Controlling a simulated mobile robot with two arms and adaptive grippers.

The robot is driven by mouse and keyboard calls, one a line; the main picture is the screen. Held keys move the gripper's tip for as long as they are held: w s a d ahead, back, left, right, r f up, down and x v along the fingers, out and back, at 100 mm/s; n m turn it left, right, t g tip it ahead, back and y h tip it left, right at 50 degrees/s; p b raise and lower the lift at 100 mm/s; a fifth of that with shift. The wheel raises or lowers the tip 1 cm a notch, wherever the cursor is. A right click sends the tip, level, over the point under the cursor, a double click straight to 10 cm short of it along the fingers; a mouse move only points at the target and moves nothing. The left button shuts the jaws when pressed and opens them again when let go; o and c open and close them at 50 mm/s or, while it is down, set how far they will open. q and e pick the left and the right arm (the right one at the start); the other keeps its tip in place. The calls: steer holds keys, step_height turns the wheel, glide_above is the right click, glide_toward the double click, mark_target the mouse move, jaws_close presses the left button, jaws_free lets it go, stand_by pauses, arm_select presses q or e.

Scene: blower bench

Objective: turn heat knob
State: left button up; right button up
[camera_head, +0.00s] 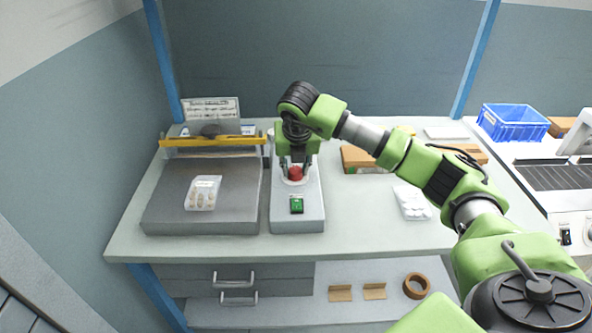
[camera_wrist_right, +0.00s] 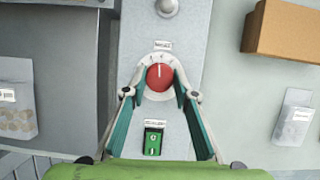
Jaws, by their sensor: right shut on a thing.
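The red heat knob (camera_head: 295,173) sits on the grey control box (camera_head: 283,222) in the middle of the bench. In the right wrist view the knob (camera_wrist_right: 159,77) has a white dial ring around it, with a pale pointer line near its top. My right gripper (camera_head: 297,170) comes down over the box from above. Its two fingertips (camera_wrist_right: 159,86) are on the left and right sides of the knob, shut on it. A green switch (camera_head: 297,205) is on the box in front of the knob. My left gripper is not in view.
Left of the box stands a grey machine with a yellow bar (camera_head: 213,142) and a clear pack (camera_head: 202,193) on its plate. A cardboard box (camera_head: 360,160), a white pack (camera_head: 412,202) and a blue crate (camera_head: 513,122) are to the right.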

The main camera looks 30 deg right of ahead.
steer(key=shift+m+g+h, duration=0.3)
steer(key=shift+m, duration=0.6)
steer(key=o, duration=1.1)
steer(key=shift+r, duration=0.1)
steer(key=v, duration=1.1)
steer(key=shift+s+a+r, duration=0.15)
steer(key=shift+a+r, duration=0.05)
steer(key=shift+r, duration=0.15)
steer(key=shift+f, duration=0.1)
